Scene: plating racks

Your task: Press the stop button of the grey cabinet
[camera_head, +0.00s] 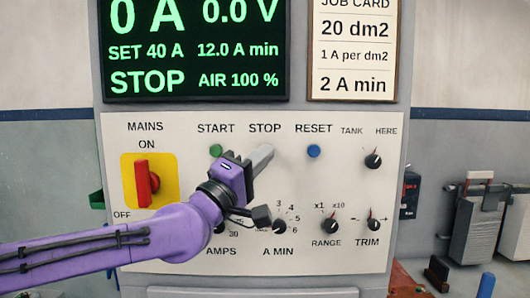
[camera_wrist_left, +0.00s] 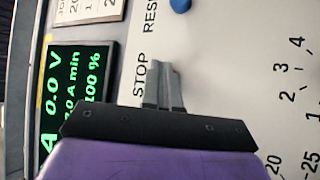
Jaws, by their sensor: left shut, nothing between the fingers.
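The grey cabinet (camera_head: 299,60) stands in front of me with a pale control panel (camera_head: 350,265). The STOP label (camera_head: 265,128) is at the panel's upper middle and also shows in the left wrist view (camera_wrist_left: 140,74). My left gripper (camera_head: 265,152) is shut and empty, its grey fingertips just below that label. In the left wrist view the fingertips (camera_wrist_left: 165,68) point at the panel beside the word STOP. The stop button itself is hidden behind the fingers. I cannot tell whether they touch it. My right gripper is out of view.
The green START button (camera_head: 216,151) is left of my gripper and the blue RESET button (camera_head: 313,151) right of it. A red mains switch (camera_head: 146,184) is on the left. Several black knobs line the lower panel. The display (camera_head: 195,50) reads STOP, 0 A, 0.0 V.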

